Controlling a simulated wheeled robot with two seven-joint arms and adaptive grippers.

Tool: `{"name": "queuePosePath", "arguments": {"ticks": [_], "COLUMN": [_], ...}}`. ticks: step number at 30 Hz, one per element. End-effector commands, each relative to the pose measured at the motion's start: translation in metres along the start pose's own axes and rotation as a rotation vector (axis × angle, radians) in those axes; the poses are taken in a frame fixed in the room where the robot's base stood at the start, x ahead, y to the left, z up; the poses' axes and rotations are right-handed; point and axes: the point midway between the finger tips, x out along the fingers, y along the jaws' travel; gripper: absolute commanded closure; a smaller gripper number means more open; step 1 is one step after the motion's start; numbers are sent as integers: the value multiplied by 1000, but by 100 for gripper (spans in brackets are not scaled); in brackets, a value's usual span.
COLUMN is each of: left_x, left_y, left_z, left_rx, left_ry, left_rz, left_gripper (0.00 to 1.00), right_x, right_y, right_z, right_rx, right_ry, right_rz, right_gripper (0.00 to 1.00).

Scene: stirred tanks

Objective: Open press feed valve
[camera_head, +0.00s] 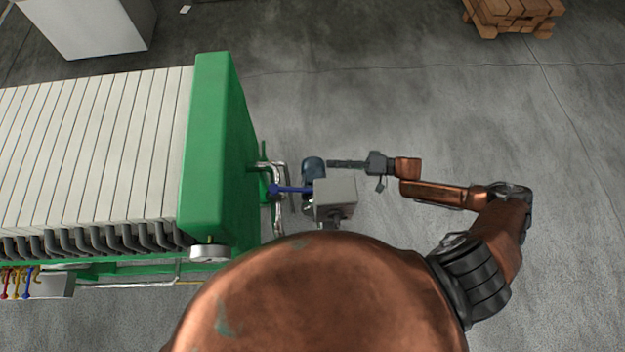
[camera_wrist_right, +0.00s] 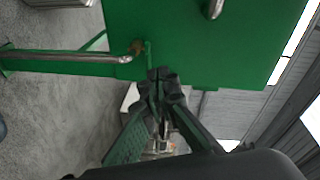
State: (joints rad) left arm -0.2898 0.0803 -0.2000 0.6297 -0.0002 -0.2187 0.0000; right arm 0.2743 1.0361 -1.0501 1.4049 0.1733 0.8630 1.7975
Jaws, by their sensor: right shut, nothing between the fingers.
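A valve with a blue lever (camera_head: 292,189) sits on the pipework beside the green end plate of the filter press (camera_head: 215,150). The lever lies crosswise, from the pipe toward a grey box. My right gripper (camera_head: 332,164) is above and right of the lever in the head view, pointing left, shut and empty, apart from the lever as far as I can tell. In the right wrist view my right gripper (camera_wrist_right: 160,74) has its fingertips together in front of the green plate (camera_wrist_right: 195,40). The blue lever is not clearly seen there. My left gripper is not in view.
A grey box (camera_head: 335,196) and a dark blue rounded body (camera_head: 313,170) stand close to the lever. Small coloured handles (camera_head: 20,283) are at the lower left. The floor on the right is clear.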

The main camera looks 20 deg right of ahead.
Motion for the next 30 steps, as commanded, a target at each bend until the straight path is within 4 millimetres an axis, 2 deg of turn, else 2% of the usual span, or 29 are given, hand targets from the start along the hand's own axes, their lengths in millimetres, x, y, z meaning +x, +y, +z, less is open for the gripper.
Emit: {"name": "queuePosePath", "arguments": {"ticks": [1, 3, 6, 9, 14, 28, 30], "left_x": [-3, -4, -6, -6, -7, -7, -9], "left_y": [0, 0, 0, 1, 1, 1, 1], "left_z": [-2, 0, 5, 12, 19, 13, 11], "left_rx": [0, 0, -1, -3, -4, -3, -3], "left_ry": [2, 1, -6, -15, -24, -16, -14], "left_rz": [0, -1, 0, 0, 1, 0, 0], "left_gripper": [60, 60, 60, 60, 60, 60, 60], "right_x": [-8, -17, -31, -38, -32, 54, 51], "right_y": [-35, -72, -107, -126, -135, -155, -160], "right_z": [3, 12, 20, 25, 30, 51, 62], "right_rx": [88, 220, 363, 447, 483, 479, 482], "right_ry": [-70, -151, -232, -278, -296, -293, -291], "right_rz": [-50, -104, -147, -166, -174, -175, -171], "right_gripper": [100, 100, 100, 100, 100, 100, 100]}}
